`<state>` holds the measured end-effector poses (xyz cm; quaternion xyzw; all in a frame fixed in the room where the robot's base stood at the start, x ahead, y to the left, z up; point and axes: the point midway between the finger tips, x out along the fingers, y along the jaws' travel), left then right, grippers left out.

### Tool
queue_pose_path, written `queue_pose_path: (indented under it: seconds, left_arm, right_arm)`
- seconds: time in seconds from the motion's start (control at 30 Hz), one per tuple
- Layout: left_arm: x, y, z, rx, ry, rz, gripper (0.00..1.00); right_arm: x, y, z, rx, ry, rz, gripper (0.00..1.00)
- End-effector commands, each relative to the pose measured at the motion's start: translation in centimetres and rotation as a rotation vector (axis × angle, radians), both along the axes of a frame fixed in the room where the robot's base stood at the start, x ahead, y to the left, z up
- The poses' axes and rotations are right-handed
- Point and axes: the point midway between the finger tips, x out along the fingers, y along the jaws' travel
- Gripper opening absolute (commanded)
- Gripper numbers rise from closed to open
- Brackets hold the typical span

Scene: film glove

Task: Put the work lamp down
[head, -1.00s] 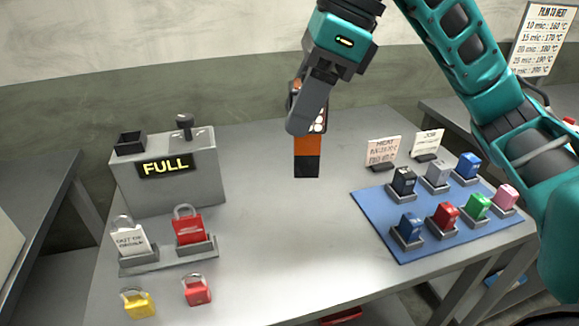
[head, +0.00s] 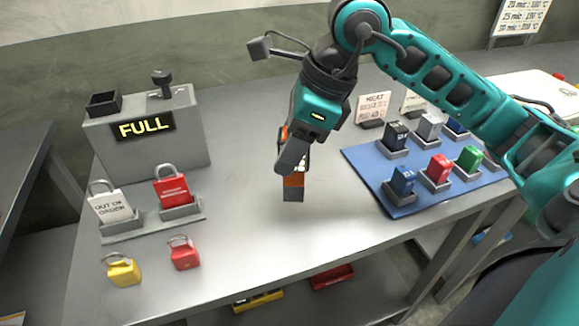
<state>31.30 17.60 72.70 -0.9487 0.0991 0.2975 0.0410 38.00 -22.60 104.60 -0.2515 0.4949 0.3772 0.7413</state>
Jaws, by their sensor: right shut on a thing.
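The work lamp (head: 293,181) is an orange block with a dark grey lower end, held upright. My right gripper (head: 293,158) is shut on its upper part, and the finger hides much of it. The lamp is over the bare middle of the grey metal table (head: 262,225). I cannot tell whether its lower end touches the table. My left gripper is not in view.
A grey box with a "FULL" display (head: 150,155) stands at the left. Before it are padlocks on a rack (head: 150,228), and loose yellow (head: 123,271) and red (head: 184,256) padlocks. A blue mat (head: 365,168) with several coloured blocks lies right. The table's front middle is clear.

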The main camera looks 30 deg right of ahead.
Motion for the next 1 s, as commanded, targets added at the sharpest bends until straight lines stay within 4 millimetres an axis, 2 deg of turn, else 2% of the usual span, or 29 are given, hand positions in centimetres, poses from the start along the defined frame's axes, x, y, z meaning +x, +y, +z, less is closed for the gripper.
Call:
queue_pose_path:
  seconds: [0.2,0.3,0.57,0.7,0.73,0.97,1.0]
  left_arm:
    - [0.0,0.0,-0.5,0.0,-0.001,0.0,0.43]
    - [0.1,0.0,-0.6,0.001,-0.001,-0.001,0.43]
    - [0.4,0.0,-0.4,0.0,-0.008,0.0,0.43]
    - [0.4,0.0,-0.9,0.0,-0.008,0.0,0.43]
    - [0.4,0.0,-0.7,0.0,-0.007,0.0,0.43]
    - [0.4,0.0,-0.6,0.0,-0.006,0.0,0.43]
    - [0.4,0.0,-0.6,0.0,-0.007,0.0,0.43]
  right_arm:
    - [-0.1,0.0,-3.0,-0.001,0.004,0.0,0.1]
    - [-0.1,0.0,-3.8,-0.001,0.002,0.0,0.1]
    - [0.0,0.0,-3.8,0.0,0.0,0.001,0.1]
    - [0.0,0.0,-4.4,-0.001,-0.001,0.001,0.1]
    - [0.0,0.0,-4.2,-0.001,0.0,0.001,0.5]
    - [0.0,0.0,-4.2,0.0,0.001,0.001,0.72]
    - [0.0,0.0,-4.1,0.0,0.001,0.001,0.72]
